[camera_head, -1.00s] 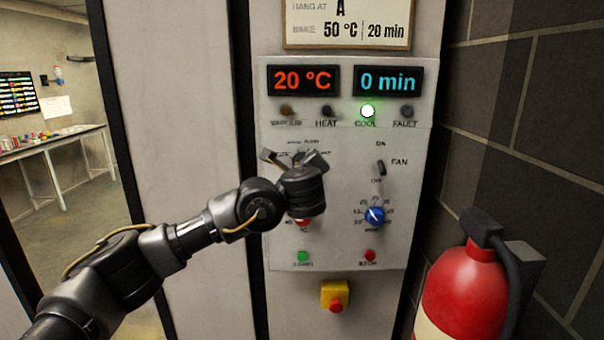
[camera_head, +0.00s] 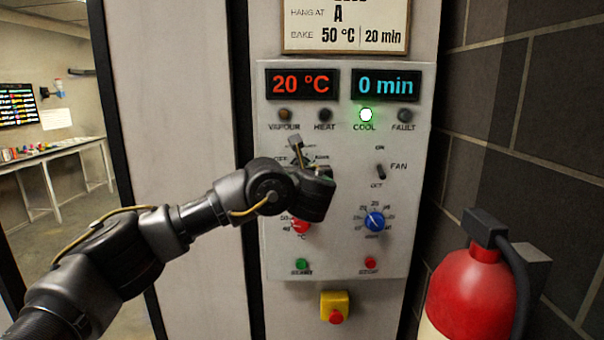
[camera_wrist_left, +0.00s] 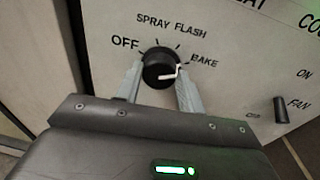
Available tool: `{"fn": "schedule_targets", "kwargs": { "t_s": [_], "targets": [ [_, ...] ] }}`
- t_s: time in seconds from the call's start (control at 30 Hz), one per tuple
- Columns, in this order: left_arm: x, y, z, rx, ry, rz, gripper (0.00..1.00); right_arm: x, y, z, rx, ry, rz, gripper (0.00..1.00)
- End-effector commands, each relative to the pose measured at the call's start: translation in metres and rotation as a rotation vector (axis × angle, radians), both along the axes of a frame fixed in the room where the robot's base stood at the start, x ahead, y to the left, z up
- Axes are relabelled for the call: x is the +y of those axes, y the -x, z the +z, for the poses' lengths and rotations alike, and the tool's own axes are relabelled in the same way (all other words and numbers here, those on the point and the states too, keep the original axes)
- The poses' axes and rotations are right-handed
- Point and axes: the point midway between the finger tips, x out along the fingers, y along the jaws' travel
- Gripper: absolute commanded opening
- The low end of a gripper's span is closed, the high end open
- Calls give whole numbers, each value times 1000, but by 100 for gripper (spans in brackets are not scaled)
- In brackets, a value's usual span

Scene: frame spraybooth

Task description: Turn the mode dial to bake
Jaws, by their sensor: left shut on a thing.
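The mode dial (camera_wrist_left: 160,68) is a black round knob with a white mark, on a pale panel labelled OFF, SPRAY, FLASH and BAKE. Its white mark is on the right part of the knob, on the side of the BAKE label (camera_wrist_left: 204,61); I cannot tell whether it lines up exactly. My left gripper (camera_wrist_left: 157,85) is shut on the dial, one finger on each side. In the head view my left gripper (camera_head: 309,160) is turned at the panel and hides most of the dial. My right gripper is not in view.
Below the dial are a red knob (camera_head: 300,226) and a blue knob (camera_head: 374,221). The fan switch (camera_head: 380,171) is to the right. The green COOL lamp (camera_head: 367,115) is lit. A fire extinguisher (camera_head: 470,290) stands at lower right.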

Motion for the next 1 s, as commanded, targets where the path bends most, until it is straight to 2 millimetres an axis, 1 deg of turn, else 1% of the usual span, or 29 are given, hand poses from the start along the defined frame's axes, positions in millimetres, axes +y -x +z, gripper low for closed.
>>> {"fn": "schedule_targets", "kwargs": {
  "t_s": [0.03,0.57,0.6,0.73,1.0],
  "targets": [
    [-1,0,-3,4,-14,-2,16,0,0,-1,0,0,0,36],
    [-1,0,-4,6,-36,-3,16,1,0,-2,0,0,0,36],
    [-1,0,-4,6,-36,-3,44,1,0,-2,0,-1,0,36],
    [-1,0,-3,3,-33,-1,60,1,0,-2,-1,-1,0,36],
    [-1,0,-2,2,-30,-1,60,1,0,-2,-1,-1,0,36]
  ]
}}
